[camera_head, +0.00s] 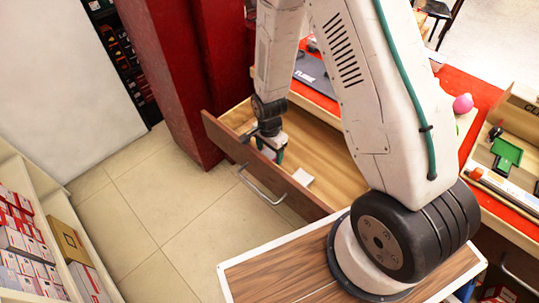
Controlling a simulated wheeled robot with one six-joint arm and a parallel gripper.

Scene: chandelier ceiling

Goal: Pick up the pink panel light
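My gripper (270,154) points down into the open wooden drawer (331,160), close to its front panel. Its fingers are small and partly hidden, so I cannot tell whether they are open or shut. A small pale patch shows between or behind the fingers, too small to identify. A small flat whitish piece (303,177) lies in the drawer to the right of my gripper, near the front panel. No panel light is clearly recognisable as pink. A round pink object (462,103) sits on the counter at the right, apart from my gripper. My arm hides part of the drawer and counter.
The drawer front (258,168) with its metal handle (262,188) juts out over the tiled floor (165,215). A red column (180,75) stands behind left. Shelves with boxes (28,245) line the left edge. A green item (507,151) lies in a tray at right.

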